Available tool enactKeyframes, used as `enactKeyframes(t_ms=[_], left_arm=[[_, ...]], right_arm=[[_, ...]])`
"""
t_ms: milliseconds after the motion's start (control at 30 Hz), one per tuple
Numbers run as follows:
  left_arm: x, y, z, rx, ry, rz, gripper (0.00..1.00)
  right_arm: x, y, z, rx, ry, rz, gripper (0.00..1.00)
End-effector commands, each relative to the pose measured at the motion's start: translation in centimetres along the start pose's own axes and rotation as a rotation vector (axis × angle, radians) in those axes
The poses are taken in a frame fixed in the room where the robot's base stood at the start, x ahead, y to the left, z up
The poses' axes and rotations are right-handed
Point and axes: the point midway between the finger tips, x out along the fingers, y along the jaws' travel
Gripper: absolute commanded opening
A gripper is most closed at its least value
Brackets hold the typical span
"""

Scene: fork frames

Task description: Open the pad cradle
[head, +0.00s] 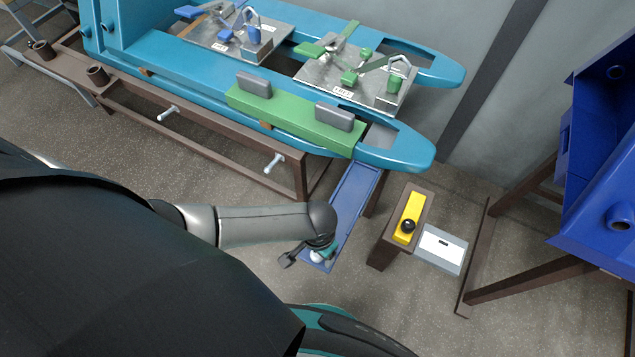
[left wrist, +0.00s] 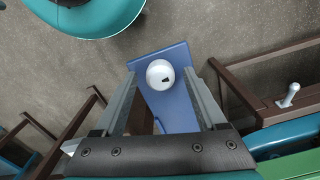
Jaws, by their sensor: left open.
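I cannot tell for sure which part is called the pad cradle. A long blue tray-like slide (head: 352,205) reaches out from below the near teal fork, with a white round knob (head: 317,257) at its near end. The slide (left wrist: 175,105) and knob (left wrist: 160,73) also show in the left wrist view. My left gripper (head: 307,257) is open, its fingers on either side of the knob; contact cannot be told. A green block (head: 290,118) with two grey pads (head: 254,85) sits on the near fork. My right gripper is not in view.
Teal forks (head: 395,150) carry metal plates with blue and green clamps. A brown frame (head: 200,115) with white-tipped pegs stands below. A yellow box with a black knob (head: 408,226) is on a brown post beside a grey box (head: 440,250). A blue bin (head: 600,150) stands at the right.

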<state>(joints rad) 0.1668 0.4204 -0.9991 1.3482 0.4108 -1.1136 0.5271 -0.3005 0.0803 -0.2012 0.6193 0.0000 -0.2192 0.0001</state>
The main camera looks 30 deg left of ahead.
Motion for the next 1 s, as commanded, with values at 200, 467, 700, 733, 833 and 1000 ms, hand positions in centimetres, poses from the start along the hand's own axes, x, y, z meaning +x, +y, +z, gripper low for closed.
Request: enactKeyframes(t_ms=[200, 467, 700, 733, 833, 1000], left_arm=[[-4.3, 0.0, 0.0, -0.001, 0.001, 0.0, 0.73], [-10.2, 0.0, 0.1, 0.0, 0.0, 0.0, 0.73], [-13.7, 0.0, 0.1, 0.0, -0.001, -0.001, 0.73], [-13.9, 0.0, 0.1, 0.0, -0.002, -0.001, 0.73], [-14.4, 0.0, 0.1, 0.0, -0.002, -0.001, 0.73], [-14.4, 0.0, 0.1, -0.001, -0.002, -0.001, 0.73]], right_arm=[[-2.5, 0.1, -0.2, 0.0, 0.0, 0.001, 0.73], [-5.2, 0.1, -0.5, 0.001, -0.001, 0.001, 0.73], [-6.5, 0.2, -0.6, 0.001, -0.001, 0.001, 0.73], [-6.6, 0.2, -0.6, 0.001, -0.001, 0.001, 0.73], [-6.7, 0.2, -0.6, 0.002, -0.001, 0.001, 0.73], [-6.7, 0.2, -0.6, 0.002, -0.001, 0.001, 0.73]])
